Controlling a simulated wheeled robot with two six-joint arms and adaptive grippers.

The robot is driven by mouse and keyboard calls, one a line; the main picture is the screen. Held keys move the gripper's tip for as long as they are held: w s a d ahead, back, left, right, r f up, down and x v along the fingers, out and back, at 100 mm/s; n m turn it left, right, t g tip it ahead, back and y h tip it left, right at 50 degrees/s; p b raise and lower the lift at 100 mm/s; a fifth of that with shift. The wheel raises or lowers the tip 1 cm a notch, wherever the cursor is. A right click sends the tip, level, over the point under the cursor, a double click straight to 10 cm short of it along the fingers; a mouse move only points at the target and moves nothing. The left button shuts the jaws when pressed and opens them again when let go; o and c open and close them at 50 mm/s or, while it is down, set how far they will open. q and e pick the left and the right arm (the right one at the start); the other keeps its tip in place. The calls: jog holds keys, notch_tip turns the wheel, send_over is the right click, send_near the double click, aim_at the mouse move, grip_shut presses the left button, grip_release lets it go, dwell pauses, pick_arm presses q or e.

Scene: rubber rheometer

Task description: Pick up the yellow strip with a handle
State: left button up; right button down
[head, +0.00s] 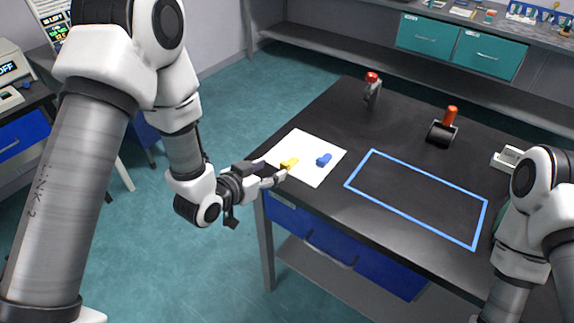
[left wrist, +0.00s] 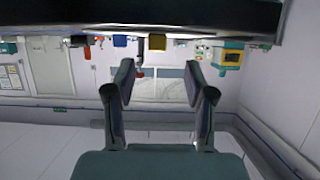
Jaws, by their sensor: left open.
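The yellow strip (head: 290,163) lies on a white sheet (head: 312,178) near the left corner of the black table. My left gripper (head: 281,178) is open, beside the near edge of the sheet and close to the strip. I cannot tell from the head view whether they touch. In the left wrist view, which looks upside down, a yellow block (left wrist: 157,42), seemingly the strip, shows at the table edge. It lies beyond the two spread fingers of the gripper (left wrist: 161,82), with nothing between them. My right gripper is out of view.
A blue piece (head: 324,160) lies on the sheet just right of the strip. A blue rectangle outline (head: 408,214) marks clear table. A red-topped tool (head: 372,88) and an orange-handled roller (head: 444,130) stand farther back. My right arm is at the right edge.

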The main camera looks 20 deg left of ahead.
aim_at(284, 165)
pick_arm(q)
jog(key=p+x, duration=0.1)
jog(key=x, duration=0.4)
jog(key=shift+d, duration=0.2)
jog(key=shift+w+f, duration=0.1)
jog(key=shift+w, duration=0.05)
jog(key=c, duration=0.9)
jog(key=shift+o, duration=0.2)
